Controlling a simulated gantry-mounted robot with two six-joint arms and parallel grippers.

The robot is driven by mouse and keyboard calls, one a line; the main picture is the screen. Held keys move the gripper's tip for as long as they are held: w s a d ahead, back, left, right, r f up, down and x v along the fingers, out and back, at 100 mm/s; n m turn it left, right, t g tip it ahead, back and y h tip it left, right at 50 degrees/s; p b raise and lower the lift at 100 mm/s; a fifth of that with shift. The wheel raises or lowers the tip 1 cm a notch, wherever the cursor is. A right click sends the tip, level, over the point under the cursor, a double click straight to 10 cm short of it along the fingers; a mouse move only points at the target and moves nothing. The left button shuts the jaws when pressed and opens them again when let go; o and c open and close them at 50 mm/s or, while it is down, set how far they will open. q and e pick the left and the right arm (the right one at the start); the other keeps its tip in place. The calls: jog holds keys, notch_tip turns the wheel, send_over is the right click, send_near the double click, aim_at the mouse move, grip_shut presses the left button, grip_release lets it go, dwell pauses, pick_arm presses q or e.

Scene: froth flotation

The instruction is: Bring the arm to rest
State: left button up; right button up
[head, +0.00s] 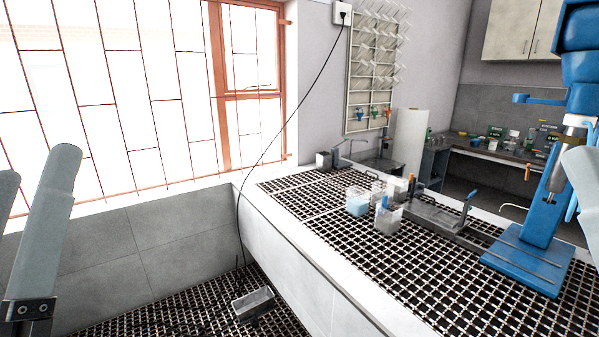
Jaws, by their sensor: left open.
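My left gripper (36,168) is at the left edge of the head view, with its two grey fingers pointing up and spread apart. It is open, with nothing between the fingers. It is in front of the window and the low tiled wall, apart from the bench things. A grey part of my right gripper (581,178) shows at the right edge. Most of it is cut off, so its opening cannot be told.
A blue flotation machine (538,220) stands at the right on the grating bench (330,225). Clear containers (388,218), one with blue contents (357,203), stand mid-bench. A black cable hangs from the wall socket (342,14) to a metal box (253,303) on the lower grating.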

pick_arm(q)
jog(key=s+d+r+m+h, duration=0.35)
jog(key=m+h, duration=0.25)
jog(key=m, duration=0.2)
notch_tip(320, 180, up, 36)
jog(key=w+p, duration=0.1)
jog(key=p, duration=3.6)
jog(key=shift+r+t+p, duration=0.25)
jog(key=shift+t+p, duration=0.05)
jog(key=shift+a, duration=0.1)
